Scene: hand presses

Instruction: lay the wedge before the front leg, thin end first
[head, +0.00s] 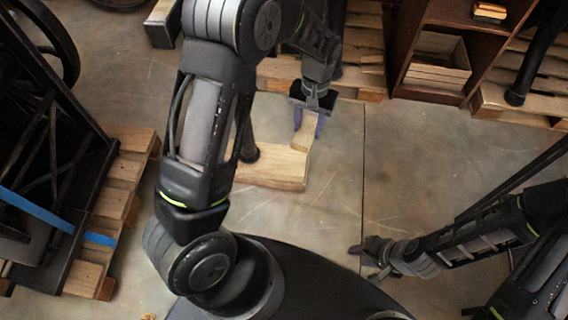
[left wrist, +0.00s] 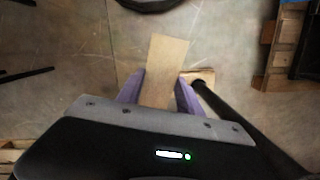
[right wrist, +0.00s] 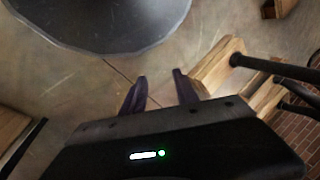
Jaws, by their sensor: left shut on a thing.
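My left gripper (head: 309,118) is shut on the pale wooden wedge (head: 305,137), with a purple finger on each side. The wedge also shows in the left wrist view (left wrist: 166,62), pointing away from the gripper. In the head view it overlaps the right end of a wooden board (head: 275,170); I cannot tell whether they touch. A black leg (head: 249,150) stands at the board, left of the wedge, partly hidden by my arm. The leg shows as a dark bar in the left wrist view (left wrist: 225,108). My right gripper (right wrist: 160,85) is open and empty, low at the right.
A black machine (head: 60,130) stands on a wooden pallet (head: 125,180) at the left. A brown shelf (head: 455,30) with a wooden crate (head: 437,60) stands at the back right, beside more pallets (head: 495,100). The concrete floor right of the board is clear.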

